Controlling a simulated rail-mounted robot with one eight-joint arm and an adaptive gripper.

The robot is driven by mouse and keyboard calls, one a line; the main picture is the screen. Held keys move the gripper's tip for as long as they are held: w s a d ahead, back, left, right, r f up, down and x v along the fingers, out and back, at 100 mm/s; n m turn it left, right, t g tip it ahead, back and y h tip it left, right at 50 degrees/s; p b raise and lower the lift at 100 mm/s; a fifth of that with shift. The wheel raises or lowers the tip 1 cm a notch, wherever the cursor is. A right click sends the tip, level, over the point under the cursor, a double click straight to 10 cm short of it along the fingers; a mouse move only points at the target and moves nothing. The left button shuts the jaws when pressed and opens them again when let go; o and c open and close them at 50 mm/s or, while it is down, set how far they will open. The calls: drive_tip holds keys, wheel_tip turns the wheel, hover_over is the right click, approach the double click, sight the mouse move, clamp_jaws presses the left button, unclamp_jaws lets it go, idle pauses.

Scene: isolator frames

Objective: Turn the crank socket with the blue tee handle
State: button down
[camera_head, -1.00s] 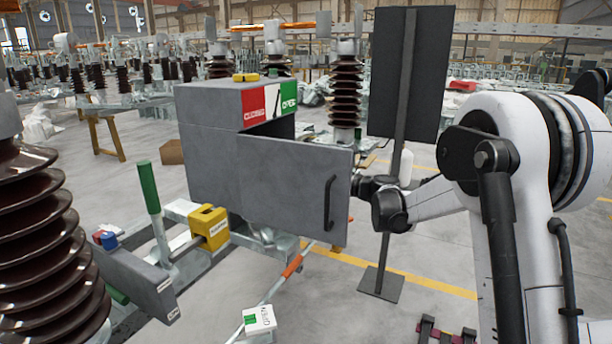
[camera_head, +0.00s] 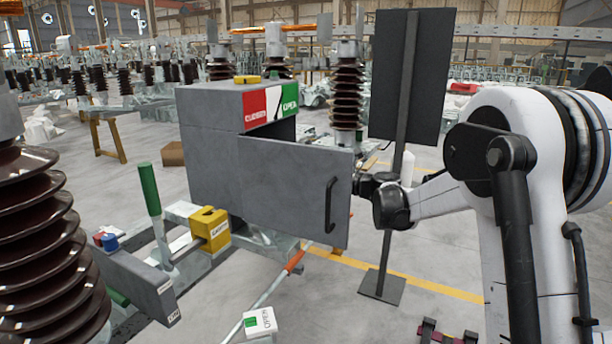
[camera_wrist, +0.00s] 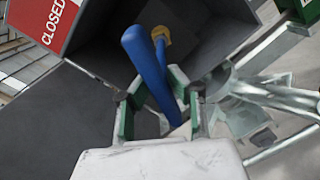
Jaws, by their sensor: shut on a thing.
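In the wrist view, the blue tee handle (camera_wrist: 152,72) runs from inside the grey box down between the green-padded fingers of my gripper (camera_wrist: 160,112). My gripper is shut on the blue bar. Beyond it, a short blue stem meets a yellow crank socket (camera_wrist: 161,35) deep in the box. In the head view, the grey cabinet (camera_head: 210,145) has its door (camera_head: 285,185) swung open towards the camera. That door hides my gripper, the tee handle and the socket; only my wrist shows at its right edge.
A red and green CLOSED/OPEN label (camera_head: 270,105) is on the cabinet top. A dark panel on a stand (camera_head: 410,75) is close behind my wrist. A yellow block (camera_head: 210,226), a green-gripped lever (camera_head: 150,190) and a brown insulator (camera_head: 40,250) are at left.

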drive_tip(key=shift+s+a+r+m, duration=0.1)
drive_tip(key=shift+r+m, duration=0.1)
drive_tip(key=shift+m, duration=0.7)
drive_tip(key=shift+s+a+r+m, duration=0.1)
drive_tip(key=shift+r+m, duration=0.05)
drive_tip(key=shift+m, duration=0.75)
drive_tip(key=shift+w+r+m, duration=0.1)
drive_tip(key=shift+r+m, duration=0.1)
drive_tip(key=shift+m, duration=0.8)
drive_tip(key=shift+w+r+m, duration=0.1)
drive_tip(key=shift+r+m, duration=0.05)
drive_tip(key=shift+m, duration=0.85)
drive_tip(key=c, duration=1.7)
unclamp_jaws()
drive_tip(key=shift+s+r, duration=0.1)
drive_tip(key=shift+s, duration=0.1)
drive_tip(key=shift+c, duration=0.2)
drive_tip(key=o, duration=0.4)
drive_tip(key=shift+w, duration=0.1)
drive_tip(key=shift+d, duration=0.15)
drive_tip(key=o, duration=0.6)
drive_tip(key=shift+c, duration=0.2)
